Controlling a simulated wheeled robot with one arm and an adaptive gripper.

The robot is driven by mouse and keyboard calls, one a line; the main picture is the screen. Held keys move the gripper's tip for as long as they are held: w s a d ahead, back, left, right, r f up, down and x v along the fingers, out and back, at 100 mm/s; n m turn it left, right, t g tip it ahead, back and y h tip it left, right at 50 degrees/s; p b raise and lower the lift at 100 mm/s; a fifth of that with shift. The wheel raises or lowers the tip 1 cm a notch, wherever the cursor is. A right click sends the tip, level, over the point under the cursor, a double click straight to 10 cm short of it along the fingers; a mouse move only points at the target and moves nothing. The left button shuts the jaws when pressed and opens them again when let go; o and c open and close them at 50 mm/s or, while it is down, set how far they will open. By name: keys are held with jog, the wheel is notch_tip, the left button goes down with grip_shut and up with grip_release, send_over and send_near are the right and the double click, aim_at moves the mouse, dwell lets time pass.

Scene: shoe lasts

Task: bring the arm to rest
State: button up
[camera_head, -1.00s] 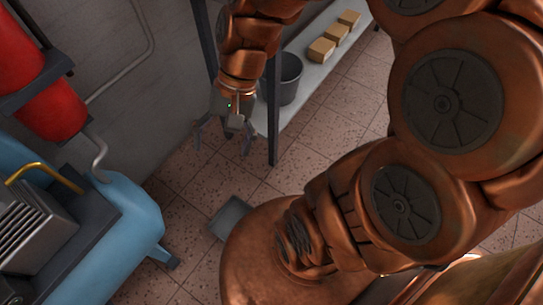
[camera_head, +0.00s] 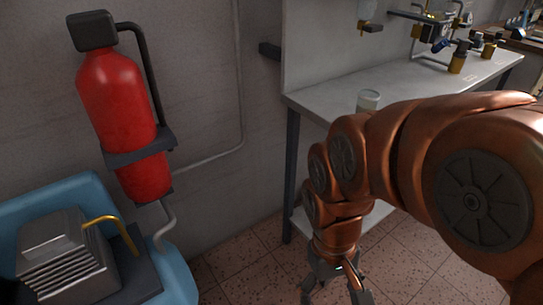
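My arm's copper-coloured links fill the right side of the head camera view and bend down toward the lower middle. My gripper (camera_head: 335,290) hangs from the arm's end at the bottom of the picture, above the tiled floor. Its dark fingers are spread apart with nothing seen between them. The lower fingertips are close to the picture's bottom edge. No shoe last can be made out.
A grey workbench (camera_head: 318,97) stands behind my arm, with a pale cup (camera_head: 369,100) and metal fittings (camera_head: 457,55) on it. A red extinguisher (camera_head: 118,110) hangs on the left wall above a blue compressor (camera_head: 180,280). Tiled floor (camera_head: 240,270) lies between.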

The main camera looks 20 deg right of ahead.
jog(key=shift+r, duration=0.1)
jog(key=s+p+v, duration=0.2)
jog(key=p+v, duration=0.8)
jog(key=s+r+p+v, duration=0.1)
jog(key=s+p+v, duration=0.2)
jog(key=p+v, duration=0.8)
jog(key=shift+s+r+t, duration=0.3)
jog(key=shift+r+t, duration=0.05)
jog(key=shift+t, duration=0.05)
